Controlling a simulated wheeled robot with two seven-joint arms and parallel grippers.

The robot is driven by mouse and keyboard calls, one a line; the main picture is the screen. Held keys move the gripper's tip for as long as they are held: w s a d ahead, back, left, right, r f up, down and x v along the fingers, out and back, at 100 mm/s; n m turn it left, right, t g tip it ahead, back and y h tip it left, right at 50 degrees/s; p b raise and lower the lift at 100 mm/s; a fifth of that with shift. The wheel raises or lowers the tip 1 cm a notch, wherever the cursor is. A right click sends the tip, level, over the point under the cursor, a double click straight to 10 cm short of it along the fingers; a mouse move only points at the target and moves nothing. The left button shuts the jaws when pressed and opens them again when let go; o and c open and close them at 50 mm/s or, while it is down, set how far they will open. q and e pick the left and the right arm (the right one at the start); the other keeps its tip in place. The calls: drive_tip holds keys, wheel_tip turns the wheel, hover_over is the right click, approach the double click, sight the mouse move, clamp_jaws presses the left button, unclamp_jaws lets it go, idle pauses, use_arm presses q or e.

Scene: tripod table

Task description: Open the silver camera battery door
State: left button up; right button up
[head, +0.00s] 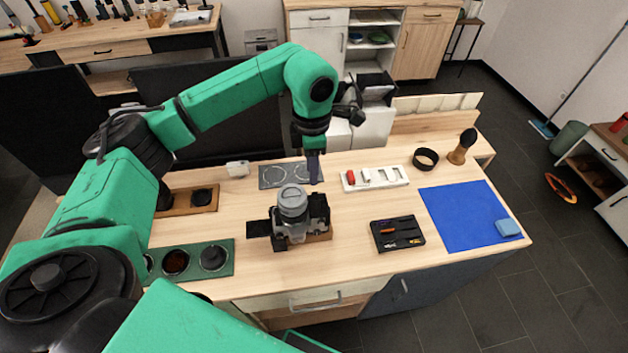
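The camera (315,218) sits on a small wooden block near the middle of the table, with its grey lens (293,202) pointing up. Its body looks dark with grey parts. A black flat piece (259,228) sticks out at its left side; I cannot tell whether this is the battery door. My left gripper (314,178) points down just behind and above the camera, in front of the grey tray. No contact with the camera shows. Its fingers are seen edge-on, so their opening is unclear. My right gripper is out of view.
A grey tray with round recesses (272,181) lies behind the camera, and a white tray (393,184) lies right of it. A black tool tray (397,233) and blue mat (462,216) lie to the right. A green lens tray (194,261) is at left. Bare wood (350,222) separates camera and tool tray.

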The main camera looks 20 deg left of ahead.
use_arm(q)
drive_tip(key=p, duration=0.1)
hover_over(314, 195)
wheel_tip(314, 195, down, 5)
drive_tip(key=shift+r, duration=0.1)
drive_tip(key=f, duration=0.2)
drive_tip(key=f+p, duration=0.1)
drive_tip(key=shift+w+f, duration=0.25)
drive_tip(key=shift+f, duration=0.05)
drive_tip(key=shift+s, duration=0.25)
drive_tip(key=shift+c, duration=0.9)
clamp_jaws()
drive_tip(key=shift+w, duration=0.1)
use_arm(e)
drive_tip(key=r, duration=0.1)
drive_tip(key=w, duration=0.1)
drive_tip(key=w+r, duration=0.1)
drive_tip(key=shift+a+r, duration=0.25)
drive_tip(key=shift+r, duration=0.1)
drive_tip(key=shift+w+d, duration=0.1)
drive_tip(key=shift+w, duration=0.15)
